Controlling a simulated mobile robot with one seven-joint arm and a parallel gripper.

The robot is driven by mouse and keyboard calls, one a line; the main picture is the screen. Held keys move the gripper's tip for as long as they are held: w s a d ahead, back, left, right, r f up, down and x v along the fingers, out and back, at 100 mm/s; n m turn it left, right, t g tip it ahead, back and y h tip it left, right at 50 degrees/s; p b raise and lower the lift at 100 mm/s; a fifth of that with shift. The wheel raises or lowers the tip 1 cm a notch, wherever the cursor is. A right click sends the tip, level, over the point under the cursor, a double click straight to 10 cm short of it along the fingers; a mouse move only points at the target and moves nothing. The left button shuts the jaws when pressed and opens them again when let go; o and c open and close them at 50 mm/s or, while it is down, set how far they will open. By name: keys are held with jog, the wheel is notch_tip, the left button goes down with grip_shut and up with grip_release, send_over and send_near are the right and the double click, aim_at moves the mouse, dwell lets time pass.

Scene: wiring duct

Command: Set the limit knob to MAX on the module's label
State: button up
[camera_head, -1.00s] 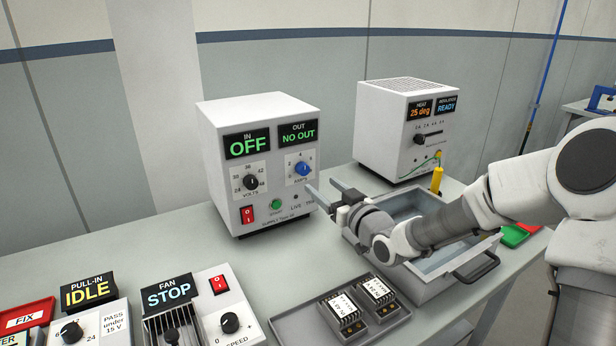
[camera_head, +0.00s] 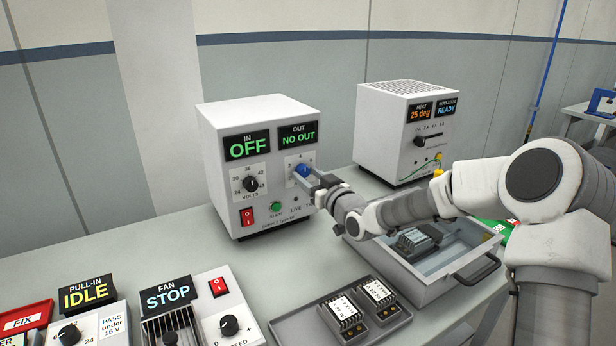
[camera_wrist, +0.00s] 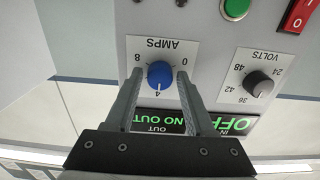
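The blue AMPS knob (camera_head: 302,170) is on the right half of the white power supply's (camera_head: 225,190) front. In the wrist view the blue knob (camera_wrist: 160,75) has its white mark toward the 4; the scale shows 0, 4 and 8, upside down. My gripper (camera_wrist: 161,78) has one finger on each side of this knob, with a narrow gap at each side. In the head view my gripper (camera_head: 306,180) reaches it from the right. Two modules with white labels (camera_head: 342,311) (camera_head: 377,290) lie in a dark tray; their print is too small to read.
A black VOLTS knob (camera_head: 250,184), a red switch (camera_head: 247,216) and a green button (camera_head: 276,207) share the panel. Displays read OFF and NO OUT. A grey bin (camera_head: 420,295) holds a dark module (camera_head: 416,240). A heater box (camera_head: 375,130) stands behind right.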

grip_shut()
jog(key=m, duration=0.5)
jog(key=shift+m+p, duration=0.35)
jog(key=shift+m, duration=0.05)
jog(key=m+p, duration=0.1)
jog(key=m, duration=0.4)
jog(key=shift+m, duration=0.4)
dwell(0.4)
jog(key=shift+o, duration=1.8)
grip_release()
